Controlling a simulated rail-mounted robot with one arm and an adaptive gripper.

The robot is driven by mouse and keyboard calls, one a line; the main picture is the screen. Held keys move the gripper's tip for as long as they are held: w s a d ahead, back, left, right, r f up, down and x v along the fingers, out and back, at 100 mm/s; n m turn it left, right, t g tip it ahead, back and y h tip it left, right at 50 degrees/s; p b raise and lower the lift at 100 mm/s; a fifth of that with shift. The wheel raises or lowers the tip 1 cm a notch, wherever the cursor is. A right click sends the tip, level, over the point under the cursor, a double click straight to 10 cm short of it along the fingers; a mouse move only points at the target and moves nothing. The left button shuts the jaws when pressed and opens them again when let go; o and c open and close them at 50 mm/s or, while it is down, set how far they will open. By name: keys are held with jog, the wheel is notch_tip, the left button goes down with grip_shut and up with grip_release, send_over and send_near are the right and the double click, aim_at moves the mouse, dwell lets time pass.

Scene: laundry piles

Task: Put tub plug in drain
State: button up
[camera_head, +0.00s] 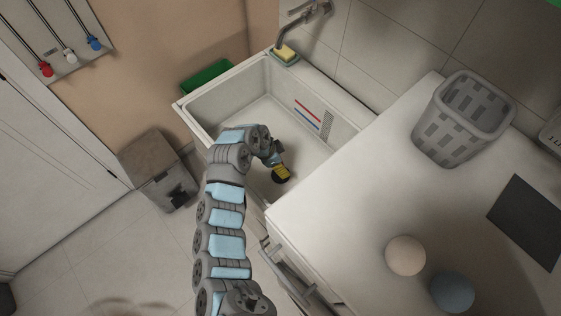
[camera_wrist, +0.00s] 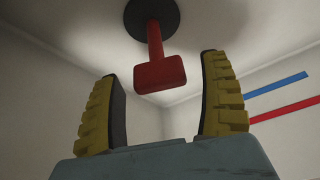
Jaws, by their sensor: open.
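My gripper (camera_head: 279,168) is inside the white sink basin (camera_head: 226,97), low over its floor. In the wrist view its two yellow-padded fingers (camera_wrist: 160,72) are open and apart. The tub plug (camera_wrist: 160,76) shows there as a red block handle on a red stem, ending at a round black disc. The handle lies in line with the gap between the fingertips, with nothing closed on it. In the head view a black round shape (camera_head: 281,179) shows under the fingers, and the handle is hidden. I cannot make out a separate drain or whether the plug sits in it.
The basin walls surround my gripper; one carries red and blue stripes (camera_head: 308,116). A faucet (camera_head: 296,27) and a yellow sponge (camera_head: 285,51) are at the back edge. The counter (camera_head: 340,200) to the right holds a grey basket (camera_head: 461,118) and two balls.

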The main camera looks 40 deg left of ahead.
jog(key=v, duration=1.2)
jog(key=shift+w, duration=0.1)
jog(key=shift+x, duration=5.85)
jog(key=v, duration=1.2)
jog(key=x, duration=1.2)
jog(key=shift+d, duration=0.1)
notch_tip(320, 180, up, 13)
jog(key=p, duration=0.9)
jog(key=shift+r, duration=0.2)
